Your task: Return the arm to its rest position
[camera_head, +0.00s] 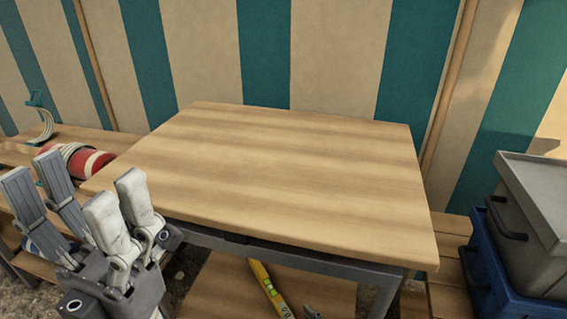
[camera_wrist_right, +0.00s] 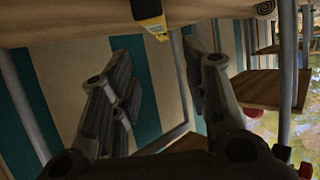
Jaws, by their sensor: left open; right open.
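My left gripper (camera_head: 78,195) is at the lower left of the head view, pointing up, with its grey and white fingers spread apart and nothing between them. It is in front of the left corner of the wooden table (camera_head: 280,180), whose top is bare. My right gripper (camera_wrist_right: 160,62) shows only in the right wrist view. Its dark fingers are wide apart with nothing visible between them. Behind them is a striped cloth wall, and a yellow object (camera_wrist_right: 150,18) is at the top of that view. My right arm is not seen in the head view.
A yellow spirit level (camera_head: 268,288) lies on a board below the tabletop. A red and white cylinder (camera_head: 88,162) lies on a side bench at the left. A grey lidded box (camera_head: 535,205) stands on a blue crate (camera_head: 495,275) at the right.

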